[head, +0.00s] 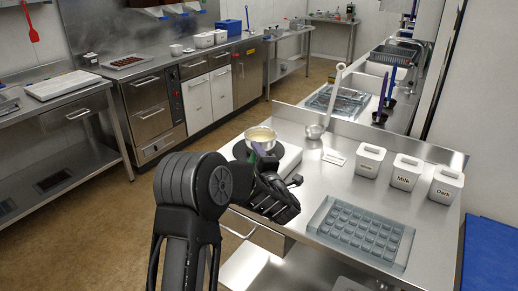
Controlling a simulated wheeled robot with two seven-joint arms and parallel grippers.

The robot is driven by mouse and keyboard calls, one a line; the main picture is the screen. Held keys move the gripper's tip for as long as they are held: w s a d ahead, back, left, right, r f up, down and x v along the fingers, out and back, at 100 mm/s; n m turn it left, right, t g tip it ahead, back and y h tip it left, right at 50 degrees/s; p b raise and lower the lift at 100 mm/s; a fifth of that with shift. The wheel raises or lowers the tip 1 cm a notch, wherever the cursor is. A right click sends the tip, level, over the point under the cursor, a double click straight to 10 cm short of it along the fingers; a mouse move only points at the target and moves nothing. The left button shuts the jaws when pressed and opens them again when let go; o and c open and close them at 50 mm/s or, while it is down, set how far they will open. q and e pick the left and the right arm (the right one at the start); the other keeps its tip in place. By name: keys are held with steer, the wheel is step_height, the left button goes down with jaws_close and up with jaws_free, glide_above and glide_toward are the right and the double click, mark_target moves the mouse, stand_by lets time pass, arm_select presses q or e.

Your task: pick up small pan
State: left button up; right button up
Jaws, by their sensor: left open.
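The small pan (261,133) is a small metal vessel with pale yellow contents. It sits on a dark round plate on top of a white unit (288,160) at the left end of the steel table. My left gripper (264,163) is just in front of the pan, at its near side, and is open. My own arm hides the near side of the white unit, and the fingertips are small and partly hidden, so I cannot tell whether they touch the pan. My right gripper is out of view.
A clear mould tray (361,233) lies on the steel table's near part. Lidded white containers (407,172) stand at the right. The table's middle is clear.

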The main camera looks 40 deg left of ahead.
arm_select(q)
jaws_close()
stand_by(0.4)
stand_by(0.9)
steer(key=shift+r, duration=0.15)
